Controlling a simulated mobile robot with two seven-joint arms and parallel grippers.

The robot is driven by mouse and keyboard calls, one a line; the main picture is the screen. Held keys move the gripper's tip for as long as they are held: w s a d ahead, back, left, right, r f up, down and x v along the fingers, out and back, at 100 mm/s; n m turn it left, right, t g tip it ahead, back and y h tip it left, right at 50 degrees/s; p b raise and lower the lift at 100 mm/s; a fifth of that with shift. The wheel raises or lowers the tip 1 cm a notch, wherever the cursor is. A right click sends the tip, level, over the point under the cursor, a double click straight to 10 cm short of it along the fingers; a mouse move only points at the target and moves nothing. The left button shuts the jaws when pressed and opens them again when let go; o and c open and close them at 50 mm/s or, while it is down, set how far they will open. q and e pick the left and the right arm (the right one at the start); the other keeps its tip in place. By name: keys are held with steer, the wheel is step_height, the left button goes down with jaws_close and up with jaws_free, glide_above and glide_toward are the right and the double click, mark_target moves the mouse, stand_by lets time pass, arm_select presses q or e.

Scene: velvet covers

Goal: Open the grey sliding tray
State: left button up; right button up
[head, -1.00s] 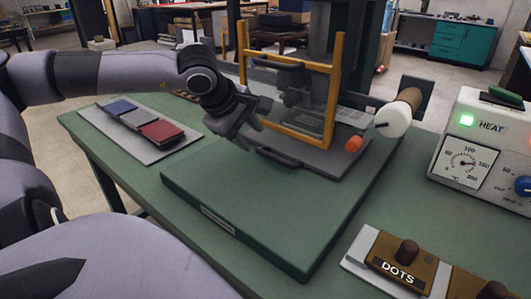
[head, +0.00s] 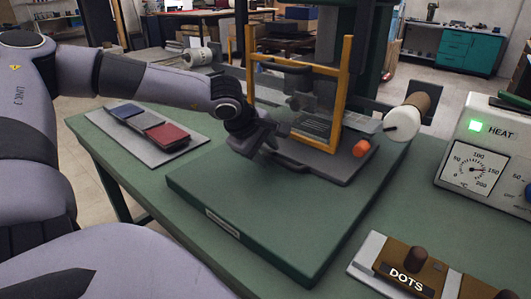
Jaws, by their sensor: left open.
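The grey sliding tray (head: 345,168) is a dark flat plate with a bar handle on its front edge. It lies low in the press, under the yellow guard frame (head: 342,95), at the back of the green base. My left gripper (head: 268,148) is open and empty, at the left end of the tray's handle. It hides part of that handle, and I cannot tell whether the fingers touch it. My right gripper is not in view.
The green base (head: 255,205) is clear in front of the tray. A board (head: 180,150) with blue, grey and red pads lies at left. An orange knob (head: 361,148) and a white roll (head: 402,124) are right of the guard. The heat box (head: 480,150) and DOTS stamp (head: 408,270) stand further right.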

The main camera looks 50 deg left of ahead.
arm_select(q)
steer(key=shift+w+f, duration=0.15)
steer(key=shift+f, duration=0.05)
jaws_close()
stand_by(0.3)
